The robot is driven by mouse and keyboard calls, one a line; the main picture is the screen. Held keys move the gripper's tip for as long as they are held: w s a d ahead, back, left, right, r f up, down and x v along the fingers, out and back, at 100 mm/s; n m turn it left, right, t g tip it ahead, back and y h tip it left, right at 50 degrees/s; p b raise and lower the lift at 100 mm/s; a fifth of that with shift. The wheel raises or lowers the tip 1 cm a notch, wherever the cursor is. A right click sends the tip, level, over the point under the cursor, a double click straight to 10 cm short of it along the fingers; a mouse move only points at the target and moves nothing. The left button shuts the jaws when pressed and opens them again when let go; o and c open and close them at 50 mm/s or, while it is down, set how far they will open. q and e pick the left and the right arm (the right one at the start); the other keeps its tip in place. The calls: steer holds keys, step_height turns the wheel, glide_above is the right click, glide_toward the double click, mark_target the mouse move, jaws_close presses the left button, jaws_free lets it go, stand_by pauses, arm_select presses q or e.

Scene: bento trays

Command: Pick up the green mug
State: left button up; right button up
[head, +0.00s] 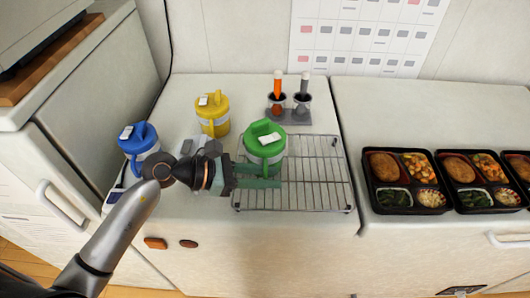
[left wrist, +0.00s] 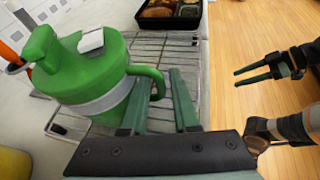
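The green mug (head: 264,150) stands upright on the wire rack, with a lid and a white label on top. In the left wrist view the mug (left wrist: 85,75) is at the left, and its handle curves toward my fingers. My left gripper (head: 272,177) is open beside the mug's near side, at low height over the rack. In the left wrist view its two fingers (left wrist: 160,85) are apart, with the left finger close to the handle; I cannot tell whether they touch. My right gripper (left wrist: 238,77) shows open and empty at the right, over the floor.
A wire rack (head: 325,190) lies on the white counter. A yellow mug (head: 213,118) and a blue mug (head: 137,140) stand to the left. A holder (head: 290,117) with orange and grey utensils is behind. Bento trays (head: 407,210) are on the right counter.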

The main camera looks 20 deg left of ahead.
arm_select(q)
jaws_close()
stand_by(1.1)
steer(key=shift+r, duration=0.1)
stand_by(0.4)
